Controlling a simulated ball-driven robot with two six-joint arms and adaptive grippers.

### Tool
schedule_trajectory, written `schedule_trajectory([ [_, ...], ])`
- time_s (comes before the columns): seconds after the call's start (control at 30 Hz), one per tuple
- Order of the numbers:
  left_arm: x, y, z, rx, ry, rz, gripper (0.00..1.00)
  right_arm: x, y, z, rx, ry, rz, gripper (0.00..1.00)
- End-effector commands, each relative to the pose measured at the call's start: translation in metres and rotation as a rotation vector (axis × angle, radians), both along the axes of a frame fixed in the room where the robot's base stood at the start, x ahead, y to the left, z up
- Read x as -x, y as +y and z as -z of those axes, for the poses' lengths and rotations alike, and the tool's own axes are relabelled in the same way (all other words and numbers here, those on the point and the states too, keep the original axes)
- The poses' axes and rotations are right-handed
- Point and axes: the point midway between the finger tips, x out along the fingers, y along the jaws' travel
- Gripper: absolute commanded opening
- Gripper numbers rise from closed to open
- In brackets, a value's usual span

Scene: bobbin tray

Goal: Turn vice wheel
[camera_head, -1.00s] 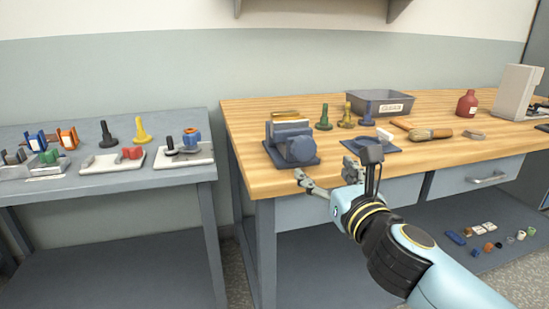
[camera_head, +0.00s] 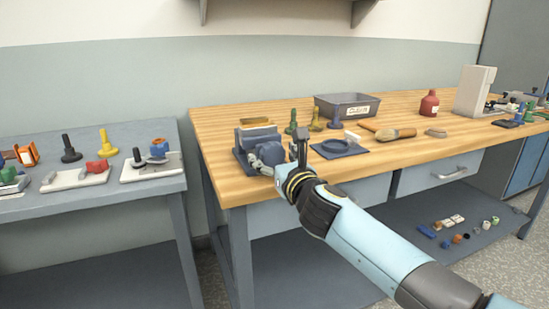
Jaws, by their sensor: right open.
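The vice (camera_head: 243,139) is a blue-grey block with a brass-coloured top bar, near the front left corner of the wooden bench. Its round blue-grey wheel (camera_head: 271,152) faces the front of the bench. My right gripper (camera_head: 279,156) is open at the wheel, with one finger by the wheel's left lower side and the other upright to its right. The gripper partly hides the wheel; I cannot tell whether the fingers touch it. My left gripper is out of view.
A blue plate with a ring (camera_head: 352,153) lies right of the gripper. Green (camera_head: 291,122) and yellow (camera_head: 315,121) bobbins and a grey bin (camera_head: 324,105) stand behind. A grey table (camera_head: 150,198) stands left.

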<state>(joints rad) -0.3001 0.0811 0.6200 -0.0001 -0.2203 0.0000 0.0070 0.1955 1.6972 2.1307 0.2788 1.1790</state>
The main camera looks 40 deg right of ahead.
Motion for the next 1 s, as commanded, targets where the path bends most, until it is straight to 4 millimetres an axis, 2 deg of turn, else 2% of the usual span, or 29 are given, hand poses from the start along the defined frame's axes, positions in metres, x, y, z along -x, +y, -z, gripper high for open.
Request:
schedule_trajectory([
  [0.07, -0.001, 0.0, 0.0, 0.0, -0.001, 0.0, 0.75, 0.0, 0.0, 0.0, 0.0, 0.0, 0.0, 0.78],
  [0.5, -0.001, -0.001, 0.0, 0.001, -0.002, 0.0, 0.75, 0.001, 0.0, 0.0, 0.0, 0.0, 0.0, 0.22],
  [0.77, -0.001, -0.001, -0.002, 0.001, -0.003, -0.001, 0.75, 0.001, 0.0, -0.001, 0.022, 0.006, 0.0, 0.21],
  [1.0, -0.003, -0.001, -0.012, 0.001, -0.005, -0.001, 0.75, 0.001, 0.0, -0.002, 0.135, 0.033, 0.001, 0.21],
])
